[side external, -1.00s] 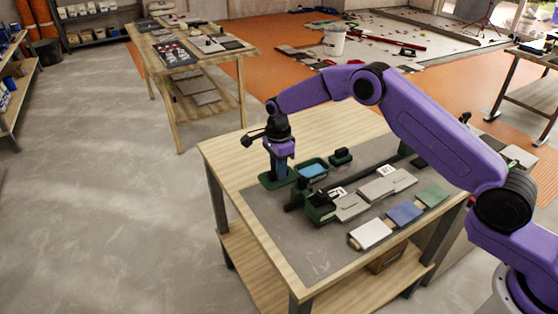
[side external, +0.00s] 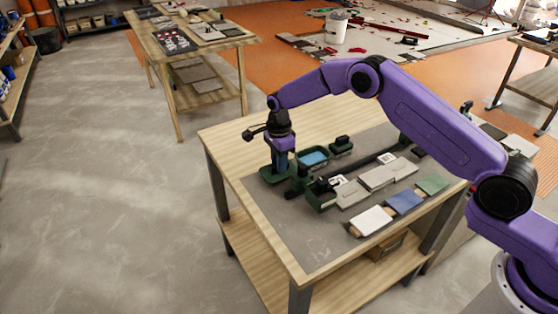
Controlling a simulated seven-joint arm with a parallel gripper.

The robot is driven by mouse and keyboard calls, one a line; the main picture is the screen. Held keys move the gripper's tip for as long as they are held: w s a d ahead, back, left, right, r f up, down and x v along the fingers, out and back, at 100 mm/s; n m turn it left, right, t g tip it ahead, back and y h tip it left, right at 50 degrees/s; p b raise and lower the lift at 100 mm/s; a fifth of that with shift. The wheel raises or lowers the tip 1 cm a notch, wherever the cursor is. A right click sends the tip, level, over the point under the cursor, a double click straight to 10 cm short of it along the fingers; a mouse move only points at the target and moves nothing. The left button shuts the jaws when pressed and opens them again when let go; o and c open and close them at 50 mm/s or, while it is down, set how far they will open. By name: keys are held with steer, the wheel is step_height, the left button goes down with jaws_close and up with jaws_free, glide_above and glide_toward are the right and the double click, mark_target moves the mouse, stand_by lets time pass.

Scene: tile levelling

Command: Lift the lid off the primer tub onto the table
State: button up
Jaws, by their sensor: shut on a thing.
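The primer tub appears to be the green open tub (side external: 313,157) with blue inside, on the table near its far edge. A flat green piece, which looks like its lid (side external: 270,177), is just left of the tub and apart from its opening. My gripper (side external: 279,164) points down over this lid and is shut on it. The fingertips and the grip point are too small to make out. I cannot tell whether the lid touches the table or hangs just above it.
A green block with a black top (side external: 341,145) stands right of the tub. A green tool with black parts (side external: 320,193) lies close in front of the lid. Grey tiles (side external: 376,177) and white, blue and green samples lie further right. The table's left end (side external: 224,142) is bare wood.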

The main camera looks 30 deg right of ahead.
steer(key=shift+f, duration=1.35)
steer(key=o, duration=1.2)
steer(key=shift+o, duration=0.2)
steer(key=shift+r, duration=0.1)
steer(key=shift+r, duration=3.95)
